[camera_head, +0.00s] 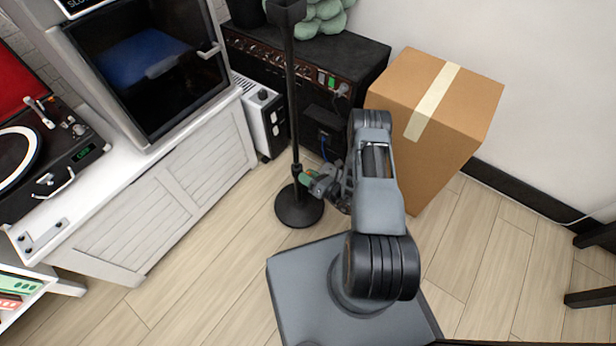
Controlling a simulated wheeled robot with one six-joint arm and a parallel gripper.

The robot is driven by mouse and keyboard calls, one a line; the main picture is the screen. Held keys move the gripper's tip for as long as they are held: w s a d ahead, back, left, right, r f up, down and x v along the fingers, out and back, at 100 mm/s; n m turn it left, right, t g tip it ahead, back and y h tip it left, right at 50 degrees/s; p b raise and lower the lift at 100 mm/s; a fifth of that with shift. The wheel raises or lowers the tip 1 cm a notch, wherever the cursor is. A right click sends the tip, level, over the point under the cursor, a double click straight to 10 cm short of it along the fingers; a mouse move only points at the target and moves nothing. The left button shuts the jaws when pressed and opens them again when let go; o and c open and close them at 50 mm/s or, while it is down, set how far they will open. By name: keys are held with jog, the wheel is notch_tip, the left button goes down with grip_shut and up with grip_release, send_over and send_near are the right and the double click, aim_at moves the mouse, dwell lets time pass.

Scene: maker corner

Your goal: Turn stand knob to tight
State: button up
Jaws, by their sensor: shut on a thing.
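The stand (290,110) is a thin black upright pole on a round black base (299,212), left of the picture's middle. The stand knob (303,179) is a small part low on the pole, with green and orange showing beside it. My gripper (312,182) reaches in from the right and is shut on the knob. The fingers and part of the wrist hide much of the knob, so its turn position cannot be read.
A taped cardboard box (445,115) stands right of my arm. A black amplifier (350,60) and a white heater (262,122) are behind the stand. A white cabinet (190,185) with a turntable (45,150) is at left. Wooden floor (190,290) is clear in front.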

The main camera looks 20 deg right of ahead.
jog(key=m, duration=0.4)
jog(key=shift+m, duration=0.3)
jog(key=m+b, duration=0.1)
jog(key=m, duration=0.4)
jog(key=shift+w+f, duration=0.1)
jog(key=m, duration=0.5)
jog(key=shift+m, duration=0.4)
jog(key=m, duration=0.4)
jog(key=shift+m, duration=0.4)
jog(key=o, duration=0.9)
jog(key=shift+o, duration=0.2)
